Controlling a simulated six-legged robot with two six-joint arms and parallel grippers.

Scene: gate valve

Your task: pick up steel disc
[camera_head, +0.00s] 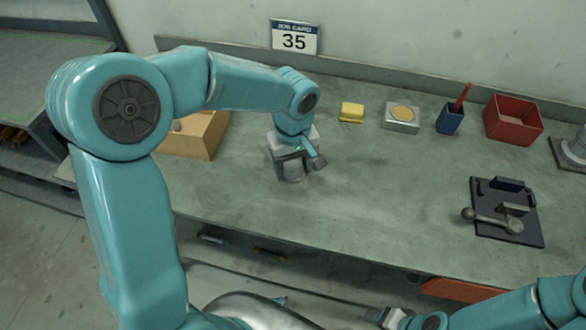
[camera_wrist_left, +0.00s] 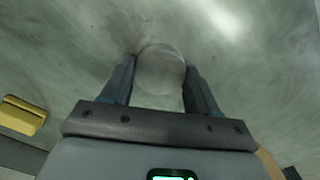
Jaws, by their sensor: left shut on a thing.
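The steel disc (camera_wrist_left: 160,68) is a round, dull grey piece in the left wrist view. It sits between the two fingers of my left gripper (camera_head: 301,169), which is shut on it. In the head view the gripper points down at the left-middle of the bench, and its grey parts make the disc hard to pick out there. I cannot tell whether the disc touches the bench top or is just above it. My right gripper (camera_head: 388,317) is only partly in view at the bottom edge, and its fingers cannot be made out.
The grey-green bench (camera_head: 370,200) is clear around the gripper. A cardboard box (camera_head: 200,137) is left. A yellow block (camera_head: 351,112), metal block (camera_head: 401,117), blue cup (camera_head: 450,120) and red bin (camera_head: 513,120) line the back. A dark fixture plate (camera_head: 500,232) lies right.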

